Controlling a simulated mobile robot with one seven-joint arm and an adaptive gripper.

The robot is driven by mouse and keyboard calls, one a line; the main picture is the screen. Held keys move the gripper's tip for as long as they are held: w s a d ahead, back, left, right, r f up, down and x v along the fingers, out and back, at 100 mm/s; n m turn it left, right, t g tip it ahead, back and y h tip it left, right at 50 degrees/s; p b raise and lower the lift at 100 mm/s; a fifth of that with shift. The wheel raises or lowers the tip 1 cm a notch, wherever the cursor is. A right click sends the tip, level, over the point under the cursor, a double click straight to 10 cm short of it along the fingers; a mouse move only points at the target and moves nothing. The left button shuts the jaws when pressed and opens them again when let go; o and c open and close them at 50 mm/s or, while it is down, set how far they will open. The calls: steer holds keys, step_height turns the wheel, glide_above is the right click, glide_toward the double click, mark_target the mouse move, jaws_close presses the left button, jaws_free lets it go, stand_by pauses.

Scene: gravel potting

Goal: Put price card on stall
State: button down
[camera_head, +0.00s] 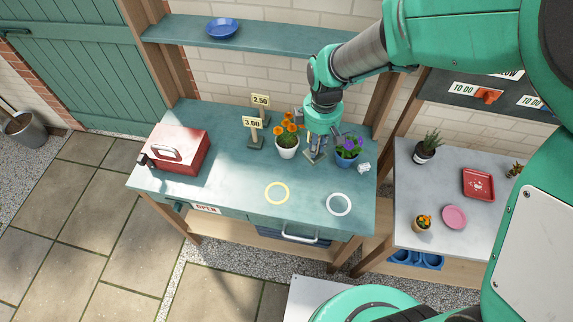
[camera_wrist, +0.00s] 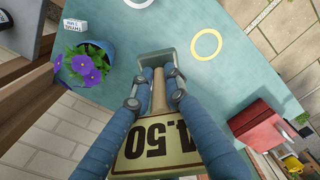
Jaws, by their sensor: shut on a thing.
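My gripper (camera_head: 318,138) is shut on the stem of a price card (camera_wrist: 155,143) over the right part of the green stall table (camera_head: 230,170). The card is cream with dark digits ending in ".50"; its first digit is partly hidden by a finger. Its grey-green foot (camera_wrist: 170,55) points away from my wrist, between my blue fingers (camera_wrist: 155,92). In the head view the foot is between the orange-flower pot (camera_head: 287,147) and the purple-flower pot (camera_head: 347,158). I cannot tell whether it touches the tabletop. Two other price cards, "3.00" (camera_head: 253,123) and "2.50" (camera_head: 261,101), stand on the table's back.
A red box (camera_head: 178,150) is at the table's left. A yellow ring (camera_head: 277,193) and a white ring (camera_head: 339,204) lie near the front. A small white block (camera_head: 363,168) lies right of the purple-flower pot. A second table (camera_head: 450,180) stands to the right.

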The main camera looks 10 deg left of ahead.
steer(key=s+a+n, duration=0.4)
steer(key=s+a, duration=0.7)
steer(key=a, duration=0.2)
step_height(320, 180, down, 11)
steer(key=shift+p, duration=0.35)
steer(key=shift+a, duration=0.15)
glide_above(248, 168)
steer(key=shift+f+b, duration=0.45)
steer(key=shift+f, duration=0.3)
steer(key=shift+f, duration=1.75)
steer(key=shift+f+b, duration=0.15)
steer(key=shift+b, duration=0.15)
